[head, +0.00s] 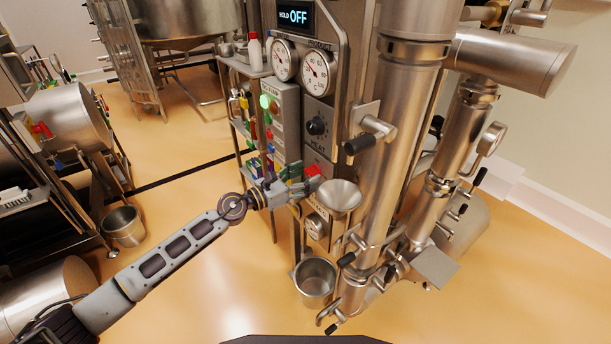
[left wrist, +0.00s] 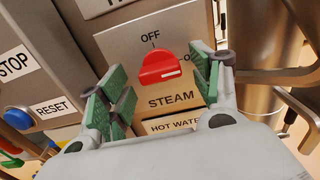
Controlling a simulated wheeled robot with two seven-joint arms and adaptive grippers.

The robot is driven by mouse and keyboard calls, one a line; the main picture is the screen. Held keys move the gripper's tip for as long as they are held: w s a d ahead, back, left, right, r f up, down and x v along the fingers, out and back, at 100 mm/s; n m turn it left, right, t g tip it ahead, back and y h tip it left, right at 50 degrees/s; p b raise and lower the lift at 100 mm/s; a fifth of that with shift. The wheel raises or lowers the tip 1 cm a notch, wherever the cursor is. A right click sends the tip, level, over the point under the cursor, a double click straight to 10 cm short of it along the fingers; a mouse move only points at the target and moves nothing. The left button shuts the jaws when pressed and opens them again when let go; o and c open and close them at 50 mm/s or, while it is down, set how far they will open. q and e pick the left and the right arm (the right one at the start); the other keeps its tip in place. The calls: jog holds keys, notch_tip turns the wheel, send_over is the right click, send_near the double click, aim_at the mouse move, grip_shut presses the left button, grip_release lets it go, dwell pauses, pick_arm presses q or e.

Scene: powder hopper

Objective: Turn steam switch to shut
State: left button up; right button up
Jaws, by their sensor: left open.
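The red steam switch (left wrist: 158,68) is on a metal panel in the left wrist view, with OFF printed above it and STEAM below. Its white mark (left wrist: 172,75) is at its right side, towards a partly hidden label. In the head view the switch (head: 314,171) is small and partly covered. My left gripper (left wrist: 157,82) is open, its green-padded fingers on either side of the switch, with a visible gap on each side. In the head view the left gripper (head: 296,182) is at the lower panel front. My right gripper is not in view.
A HEAT knob (head: 317,127), two gauges (head: 316,74) and a display reading HOLD OFF (head: 295,16) are above. A steel funnel (head: 339,196) and a thick steel column (head: 401,130) stand close on the right. A blue RESET button (left wrist: 18,118) is left. A bucket (head: 315,281) is below.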

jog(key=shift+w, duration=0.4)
